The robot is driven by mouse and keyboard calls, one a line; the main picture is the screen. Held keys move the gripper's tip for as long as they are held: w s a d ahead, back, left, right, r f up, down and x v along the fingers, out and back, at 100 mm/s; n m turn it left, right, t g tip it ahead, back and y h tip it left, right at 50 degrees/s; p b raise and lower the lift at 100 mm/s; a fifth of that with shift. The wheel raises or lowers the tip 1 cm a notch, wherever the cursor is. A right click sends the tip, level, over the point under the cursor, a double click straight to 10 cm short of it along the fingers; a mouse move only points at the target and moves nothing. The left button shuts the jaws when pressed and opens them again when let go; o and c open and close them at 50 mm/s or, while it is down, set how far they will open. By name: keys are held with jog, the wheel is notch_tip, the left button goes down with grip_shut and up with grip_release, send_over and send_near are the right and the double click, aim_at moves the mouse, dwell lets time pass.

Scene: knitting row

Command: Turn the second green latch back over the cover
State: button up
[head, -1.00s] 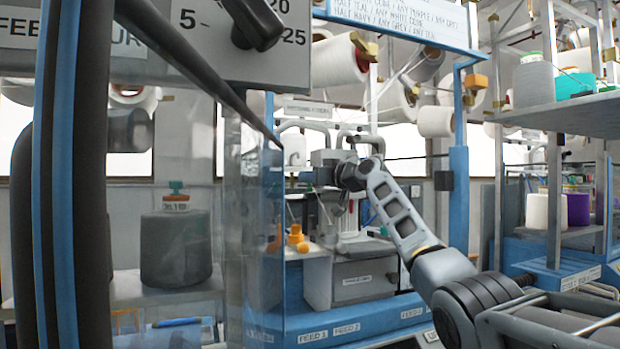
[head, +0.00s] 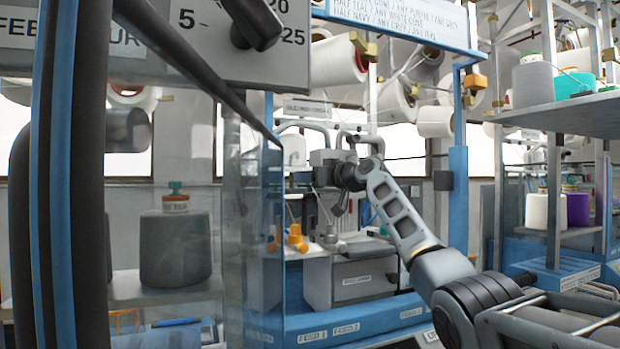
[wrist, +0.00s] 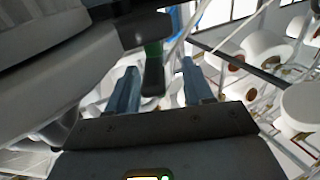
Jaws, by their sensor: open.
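My gripper (wrist: 160,82) is open in the wrist view, its two blue-grey fingers spread apart. A green latch with a dark lower part (wrist: 153,68) shows between the fingers and appears apart from both. It lies against the end of a dark grey part, and I cannot tell whether it is the second latch. A large pale grey curved body (wrist: 50,75), possibly the cover, fills the left of that view. In the head view my gripper (head: 340,207) is small beside the machine's grey head, and the latch cannot be made out there.
Orange knobs (head: 297,238) and a grey box (head: 362,280) are below my gripper. A clear panel (head: 242,220) and blue post (head: 458,200) flank the work area. Yarn cones (head: 338,60) hang above. A shelf (head: 565,115) with cones stands at right.

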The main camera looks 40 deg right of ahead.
jog(key=shift+s, duration=0.15)
jog(key=s+d+b, duration=0.1)
jog(key=s+b, duration=0.1)
jog(key=s, duration=0.5)
jog(key=shift+s, duration=0.25)
jog(key=shift+c, duration=0.2)
